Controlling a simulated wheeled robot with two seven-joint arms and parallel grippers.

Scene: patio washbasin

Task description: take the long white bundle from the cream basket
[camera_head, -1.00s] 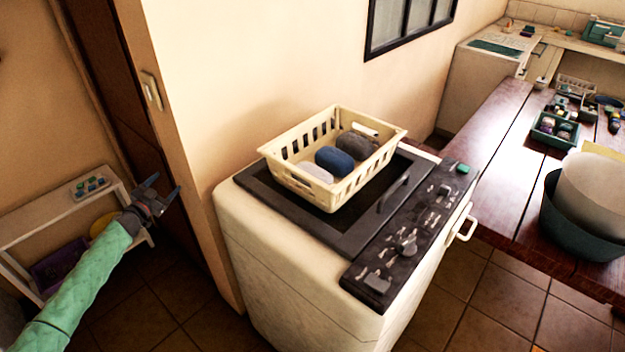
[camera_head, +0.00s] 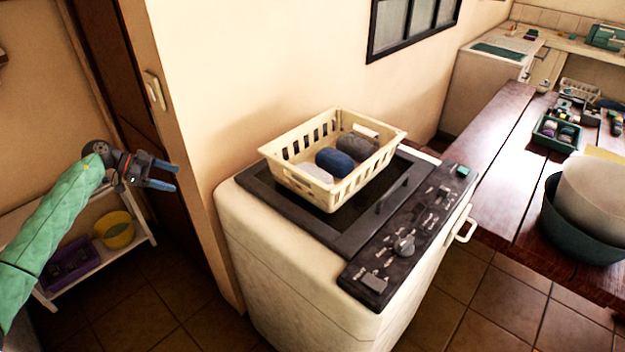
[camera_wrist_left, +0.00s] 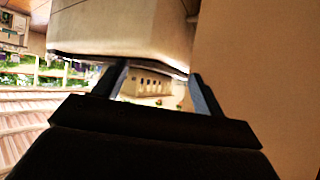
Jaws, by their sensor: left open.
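The cream basket (camera_head: 335,193) is a slatted open basket on top of the white washing machine. Inside it lie a pale whitish bundle (camera_head: 316,172) at the front left, a blue bundle (camera_head: 334,161) and a dark grey bundle (camera_head: 357,146). A narrow white piece (camera_head: 364,130) shows behind the grey one at the back; its full length is hidden. My left gripper (camera_head: 174,177) is open and empty, in the air left of the washing machine, well apart from the basket. Its spread fingers also show in the left wrist view (camera_wrist_left: 158,87). My right gripper is out of view.
The washing machine (camera_head: 270,275) has a knob panel at its front edge. A wall corner (camera_head: 190,160) stands between my left gripper and the machine. A low white shelf (camera_head: 140,240) holds a yellow pot (camera_head: 117,238). A wooden table (camera_head: 490,175) with bowls is at right.

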